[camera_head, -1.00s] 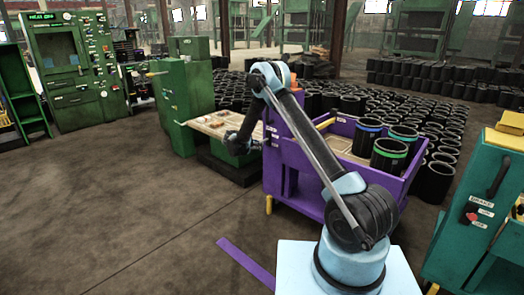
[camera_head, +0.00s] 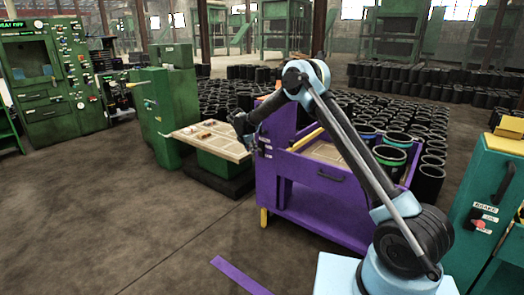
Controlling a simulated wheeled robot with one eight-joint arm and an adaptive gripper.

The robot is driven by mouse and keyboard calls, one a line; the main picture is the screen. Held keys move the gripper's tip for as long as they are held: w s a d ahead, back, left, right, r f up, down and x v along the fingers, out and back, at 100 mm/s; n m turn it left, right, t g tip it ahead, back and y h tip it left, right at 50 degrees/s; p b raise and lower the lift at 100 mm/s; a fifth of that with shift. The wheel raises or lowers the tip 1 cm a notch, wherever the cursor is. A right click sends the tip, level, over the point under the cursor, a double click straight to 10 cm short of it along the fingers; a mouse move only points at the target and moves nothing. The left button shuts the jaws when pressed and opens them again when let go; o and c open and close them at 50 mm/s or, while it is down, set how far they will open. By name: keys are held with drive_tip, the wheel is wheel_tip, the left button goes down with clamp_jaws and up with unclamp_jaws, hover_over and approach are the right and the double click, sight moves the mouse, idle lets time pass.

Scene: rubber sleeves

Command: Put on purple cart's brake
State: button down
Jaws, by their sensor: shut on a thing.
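The purple cart (camera_head: 305,205) stands in the middle of the head view, with a dark handle on its front side and yellow-tipped legs. Its tall end panel (camera_head: 270,165) carries small white labels. My gripper (camera_head: 243,127) is at the left edge of this panel, beside the labels, small and dark in the picture. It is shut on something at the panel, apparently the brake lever. The lever itself is hidden by the gripper, so its setting cannot be told.
Black sleeves with green and blue bands (camera_head: 391,157) stand in the cart. A low table (camera_head: 215,140) is just left of my gripper. A teal cart (camera_head: 487,200) with a brake panel stands at right. Open floor lies at front left.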

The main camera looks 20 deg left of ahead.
drive_tip(key=shift+w+r, duration=0.25)
drive_tip(key=shift+w, duration=0.05)
drive_tip(key=c, duration=1.3)
unclamp_jaws()
drive_tip(key=shift+s, duration=0.15)
drive_tip(key=shift+f, duration=0.1)
drive_tip(key=shift+s, duration=0.1)
drive_tip(key=shift+s+r, duration=0.15)
drive_tip(key=shift+r, duration=0.25)
drive_tip(key=v, duration=1.1)
